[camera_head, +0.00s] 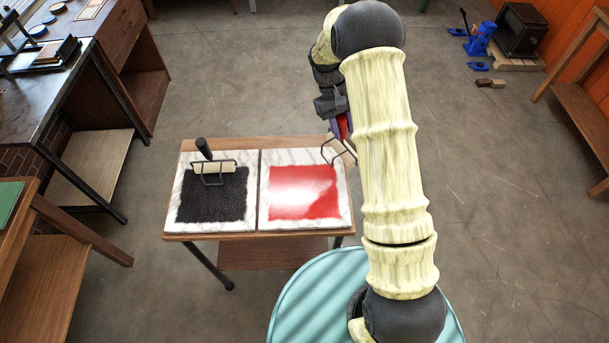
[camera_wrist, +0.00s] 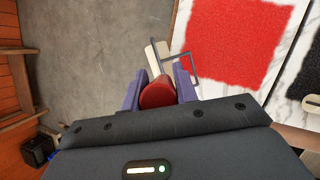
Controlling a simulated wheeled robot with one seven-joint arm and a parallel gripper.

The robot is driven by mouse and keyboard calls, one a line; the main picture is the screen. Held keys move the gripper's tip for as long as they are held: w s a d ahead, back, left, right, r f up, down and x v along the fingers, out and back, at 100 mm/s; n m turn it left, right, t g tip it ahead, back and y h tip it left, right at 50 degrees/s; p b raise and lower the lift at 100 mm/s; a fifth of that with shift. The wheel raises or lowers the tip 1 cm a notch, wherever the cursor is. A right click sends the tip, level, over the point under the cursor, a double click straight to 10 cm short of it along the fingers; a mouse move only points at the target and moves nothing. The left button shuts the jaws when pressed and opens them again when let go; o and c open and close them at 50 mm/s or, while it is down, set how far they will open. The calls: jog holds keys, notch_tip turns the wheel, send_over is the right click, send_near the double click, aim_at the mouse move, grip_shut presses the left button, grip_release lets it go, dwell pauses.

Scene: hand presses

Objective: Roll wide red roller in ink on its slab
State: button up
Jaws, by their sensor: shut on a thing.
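My gripper (camera_wrist: 160,92) is shut on the red handle (camera_wrist: 158,93) of the wide roller. In the head view, the gripper (camera_head: 338,125) is at the right side of the small table, largely beside my arm. The roller's wire frame (camera_head: 336,152) and pale cylinder (camera_wrist: 157,57) extend from the handle. In the wrist view, the cylinder is off the slab's edge, over the floor. The red ink slab (camera_head: 264,222) is white marble with a red ink patch (camera_head: 305,192); part of the patch looks pale. Height above the slab is unclear.
A black ink slab (camera_head: 180,222) lies to the left on the same table (camera_head: 250,143), with a black-handled roller (camera_head: 212,167) on it. Workbenches (camera_head: 105,75) stand at left. A blue jack (camera_head: 480,40) and dark box (camera_head: 521,29) are at back right. Floor between is clear.

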jog(key=s+a+n+t+h, duration=0.1)
jog(key=s+a+n+t, duration=0.2)
jog(key=s+a+n, duration=0.8)
jog(key=s+n, duration=0.1)
jog(key=s, duration=0.3)
jog(key=shift+f+n+h, duration=0.2)
jog(key=shift+n+h, duration=0.1)
jog(key=shift+h, duration=0.1)
jog(key=shift+f+b, duration=2.35)
jog(key=shift+f, duration=0.65)
